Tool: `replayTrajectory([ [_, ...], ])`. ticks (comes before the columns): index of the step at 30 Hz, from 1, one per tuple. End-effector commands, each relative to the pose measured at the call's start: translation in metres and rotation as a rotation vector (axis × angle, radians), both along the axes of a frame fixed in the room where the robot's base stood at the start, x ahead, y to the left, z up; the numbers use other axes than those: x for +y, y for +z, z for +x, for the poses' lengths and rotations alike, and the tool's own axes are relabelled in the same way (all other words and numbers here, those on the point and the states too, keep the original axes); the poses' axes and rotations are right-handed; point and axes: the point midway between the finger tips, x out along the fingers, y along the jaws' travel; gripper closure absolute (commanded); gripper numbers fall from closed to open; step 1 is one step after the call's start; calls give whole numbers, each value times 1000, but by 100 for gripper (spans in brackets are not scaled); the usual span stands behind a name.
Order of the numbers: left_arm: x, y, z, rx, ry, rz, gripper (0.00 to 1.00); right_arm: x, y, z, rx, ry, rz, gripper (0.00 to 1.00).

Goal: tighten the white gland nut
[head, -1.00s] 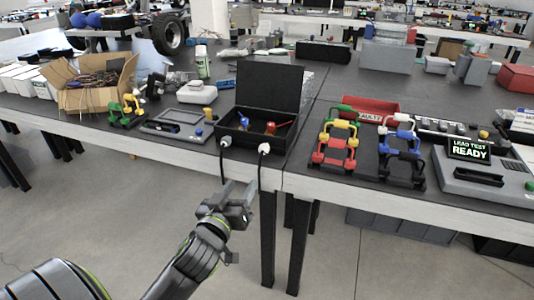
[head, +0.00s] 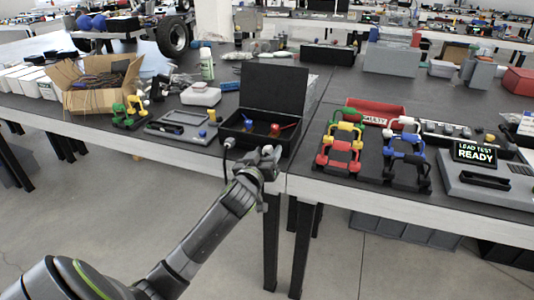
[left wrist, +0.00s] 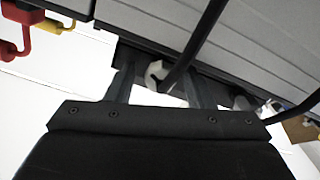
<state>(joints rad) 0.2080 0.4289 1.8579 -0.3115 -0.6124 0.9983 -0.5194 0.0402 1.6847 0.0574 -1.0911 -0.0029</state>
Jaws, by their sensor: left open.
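The black box (head: 262,110) stands with its lid up near the table's front edge. Two pale gland nuts sit on its front, each with a black cable. The left one (head: 229,142) is clear of the gripper. The right one is mostly hidden behind my left gripper (head: 266,162) in the head view. In the left wrist view a white nut (left wrist: 155,73) lies between the two open fingers (left wrist: 162,82), with a cable running across it; contact cannot be told. Another pale nut (left wrist: 242,103) shows to the right. My right gripper is out of view.
Red and blue parts lie inside the box. A cardboard box (head: 98,96) of cables stands at left. Coloured frames (head: 340,145), a red bin (head: 375,108) and a lead tester (head: 490,180) stand at right. The floor before the table is open.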

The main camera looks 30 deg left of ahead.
Motion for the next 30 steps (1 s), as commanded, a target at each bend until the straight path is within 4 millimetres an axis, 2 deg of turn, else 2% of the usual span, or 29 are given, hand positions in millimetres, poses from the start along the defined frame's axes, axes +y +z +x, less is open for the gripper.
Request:
replayTrajectory([
  [11,2,0,6,0,0,0,52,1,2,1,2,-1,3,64],
  [22,1,0,6,1,0,0,96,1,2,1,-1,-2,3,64],
  [30,1,0,6,7,1,23,96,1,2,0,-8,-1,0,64],
])
